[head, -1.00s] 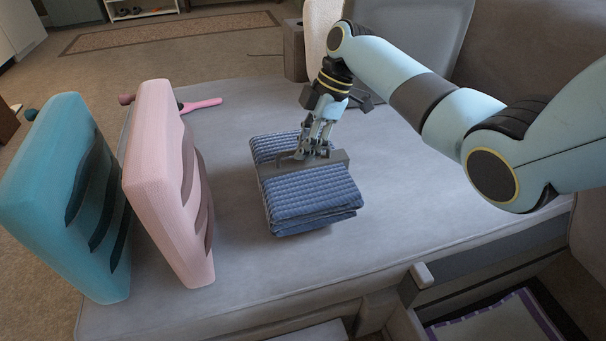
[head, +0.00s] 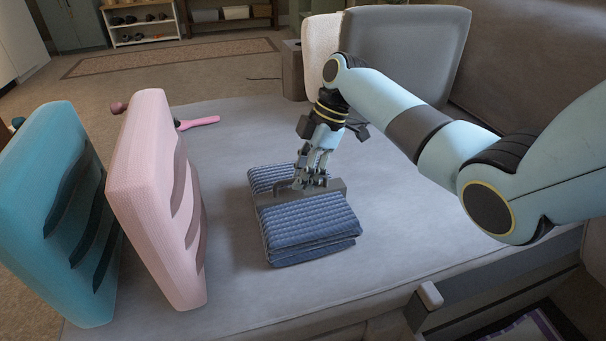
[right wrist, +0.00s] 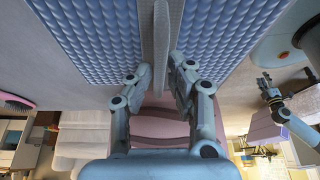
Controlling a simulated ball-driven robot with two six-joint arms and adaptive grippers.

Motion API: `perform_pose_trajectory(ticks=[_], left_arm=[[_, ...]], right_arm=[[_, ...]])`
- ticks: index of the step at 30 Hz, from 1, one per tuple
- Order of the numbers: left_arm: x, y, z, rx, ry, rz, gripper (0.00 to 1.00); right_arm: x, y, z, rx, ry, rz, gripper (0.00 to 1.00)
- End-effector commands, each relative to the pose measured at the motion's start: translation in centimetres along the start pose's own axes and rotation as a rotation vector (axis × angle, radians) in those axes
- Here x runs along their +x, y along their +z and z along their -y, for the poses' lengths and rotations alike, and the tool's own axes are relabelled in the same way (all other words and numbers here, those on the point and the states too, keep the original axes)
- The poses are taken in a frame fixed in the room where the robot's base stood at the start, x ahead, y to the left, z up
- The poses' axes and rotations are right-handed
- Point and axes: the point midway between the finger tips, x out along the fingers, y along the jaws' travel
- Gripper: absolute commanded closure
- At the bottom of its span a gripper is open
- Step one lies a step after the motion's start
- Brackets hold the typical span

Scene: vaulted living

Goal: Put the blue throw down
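The blue throw (head: 310,222) is a folded, ribbed bundle with a grey band and handle (head: 275,190) across its top. It is level, low over or on the grey seat (head: 400,265); I cannot tell if it touches. My right gripper (head: 312,183) is above it, fingers pointing down at the handle. In the right wrist view the fingertips (right wrist: 161,62) close on both sides of the grey handle, with blue throw (right wrist: 95,45) on either side. My left gripper (right wrist: 271,95) shows small at the right of that view; its fingers are too small to read.
A pink slotted block (head: 150,200) and a teal one (head: 65,215) stand left of the throw. A pink brush (head: 198,122) lies behind them. A grey backrest cushion (head: 405,50) is at the back. The seat is clear around the throw.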

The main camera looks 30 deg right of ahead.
Motion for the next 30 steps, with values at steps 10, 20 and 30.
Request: perform_pose_trajectory(ticks=[10, 20, 30], left_arm=[[0.0, 0.0, 0.0, 0.000, 0.000, 0.000, 0.60], [1.3, 3.8, 0.6, -0.006, -0.005, 0.012, 0.60], [0.7, 6.8, 0.3, -0.014, 0.000, 0.010, 0.60]], right_arm=[[-0.1, 0.0, 0.0, -0.001, 0.001, 0.000, 0.68], [-3.8, -0.1, -0.1, -0.002, 0.006, 0.001, 0.68], [-10.6, -0.1, -0.1, -0.001, 0.004, 0.001, 0.68]])
